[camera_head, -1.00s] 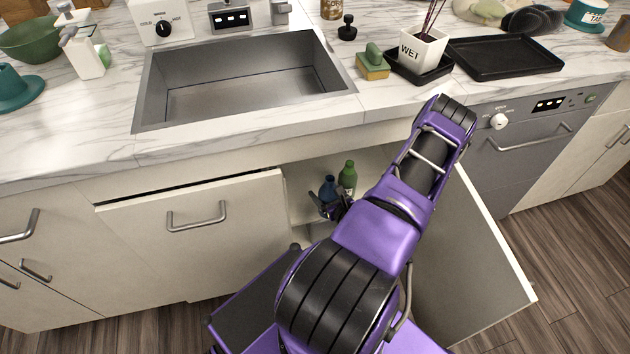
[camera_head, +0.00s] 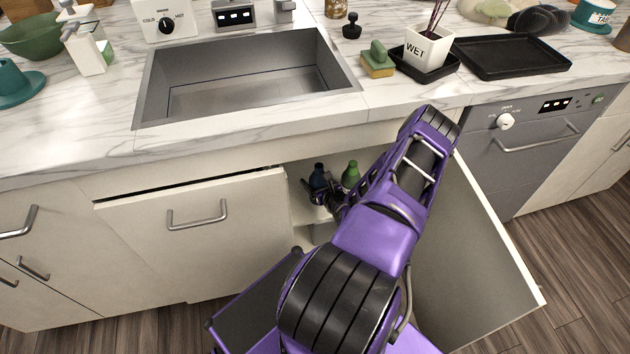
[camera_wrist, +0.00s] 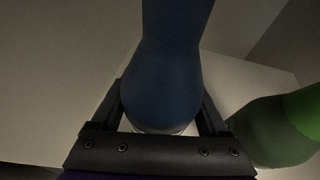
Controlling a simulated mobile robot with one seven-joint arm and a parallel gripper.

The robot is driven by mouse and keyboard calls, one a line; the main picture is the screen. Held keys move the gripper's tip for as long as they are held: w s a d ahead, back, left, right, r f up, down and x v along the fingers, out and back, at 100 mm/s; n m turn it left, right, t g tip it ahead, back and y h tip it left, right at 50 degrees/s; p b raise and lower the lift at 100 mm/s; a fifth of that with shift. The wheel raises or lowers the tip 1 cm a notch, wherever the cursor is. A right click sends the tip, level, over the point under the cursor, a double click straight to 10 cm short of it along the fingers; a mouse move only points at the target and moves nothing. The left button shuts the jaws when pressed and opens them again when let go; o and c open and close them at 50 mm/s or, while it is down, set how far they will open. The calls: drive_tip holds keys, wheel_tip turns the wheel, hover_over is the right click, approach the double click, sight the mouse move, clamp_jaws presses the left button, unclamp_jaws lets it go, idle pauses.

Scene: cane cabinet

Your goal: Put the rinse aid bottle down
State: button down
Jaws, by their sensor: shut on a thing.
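A dark blue bottle (camera_head: 318,178) is inside the open cabinet under the sink. It fills the middle of the wrist view (camera_wrist: 168,70), between the two fingers of my gripper (camera_wrist: 165,115). My gripper (camera_head: 322,192) is shut on this bottle in the head view. I take the blue bottle to be the rinse aid bottle; no label is readable. A green bottle (camera_head: 350,174) stands just to its right and also shows at the right of the wrist view (camera_wrist: 280,125). Whether the blue bottle's base touches the shelf is hidden.
The cabinet's right door (camera_head: 480,240) is swung open; its left door (camera_head: 195,235) is nearly closed. The cabinet shelf (camera_head: 308,213) is partly hidden by my arm. The countertop edge (camera_head: 250,140) runs above the opening.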

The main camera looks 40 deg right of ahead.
drive_tip(key=shift+f+b, duration=0.4)
drive_tip(key=shift+f, duration=0.15)
unclamp_jaws()
drive_tip(key=shift+r, duration=0.25)
drive_tip(key=p+v, duration=0.2)
drive_tip(key=v, duration=1)
drive_tip(key=shift+r+p, duration=0.35)
drive_tip(key=shift+p, duration=0.05)
